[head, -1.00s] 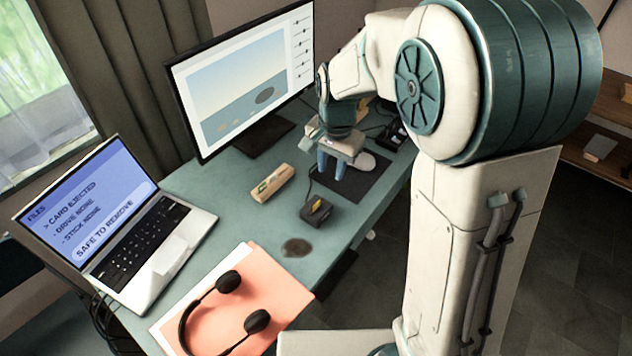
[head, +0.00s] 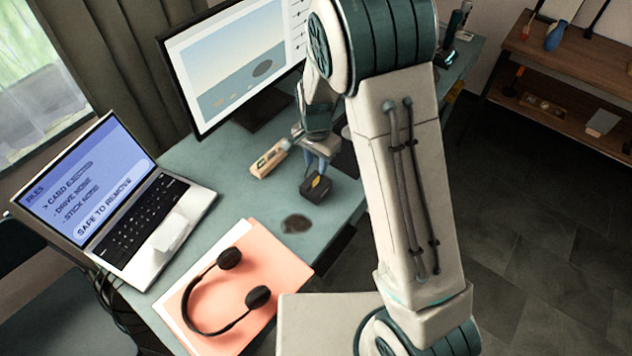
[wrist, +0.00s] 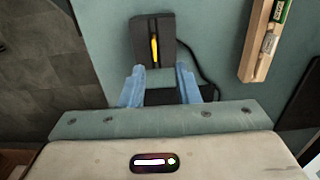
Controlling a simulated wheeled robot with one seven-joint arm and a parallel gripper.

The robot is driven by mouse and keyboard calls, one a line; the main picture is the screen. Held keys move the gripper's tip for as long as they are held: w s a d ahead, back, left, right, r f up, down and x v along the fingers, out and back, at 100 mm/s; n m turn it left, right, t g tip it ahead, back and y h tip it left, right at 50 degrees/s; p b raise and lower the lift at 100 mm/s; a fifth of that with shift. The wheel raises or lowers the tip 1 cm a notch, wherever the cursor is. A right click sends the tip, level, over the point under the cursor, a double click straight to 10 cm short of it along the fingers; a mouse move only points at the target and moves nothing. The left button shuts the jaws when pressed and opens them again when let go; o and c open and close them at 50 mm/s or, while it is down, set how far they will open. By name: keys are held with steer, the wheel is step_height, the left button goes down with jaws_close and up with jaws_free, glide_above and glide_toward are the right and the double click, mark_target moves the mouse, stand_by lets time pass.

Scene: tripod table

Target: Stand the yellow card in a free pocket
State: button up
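The yellow card (wrist: 155,50) stands in the slot of a black card reader (wrist: 140,35) on the desk. In the head view the reader (head: 316,192) also shows, with a small bit of yellow card (head: 316,183) on top. My gripper (wrist: 160,86) is open and empty, its blue fingers apart just short of the reader and card in the wrist view. In the head view my gripper (head: 318,163) is above and behind the reader. A wooden holder (wrist: 252,45) with a green item and a whitish item lies to the right; its free pockets cannot be made out clearly.
The laptop (head: 120,205) reads "card ejected" and "safe to remove". A monitor (head: 235,65) stands behind the wooden holder (head: 268,160). A headset (head: 228,258) lies on an orange folder (head: 270,255). A cable runs beside the reader.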

mark_target(316, 179)
steer(key=f, duration=0.2)
steer(key=s+f, duration=0.1)
steer(key=shift+s+f+p, duration=0.1)
steer(key=shift+f+p, duration=0.25)
steer(key=shift+f, duration=0.55)
jaws_close()
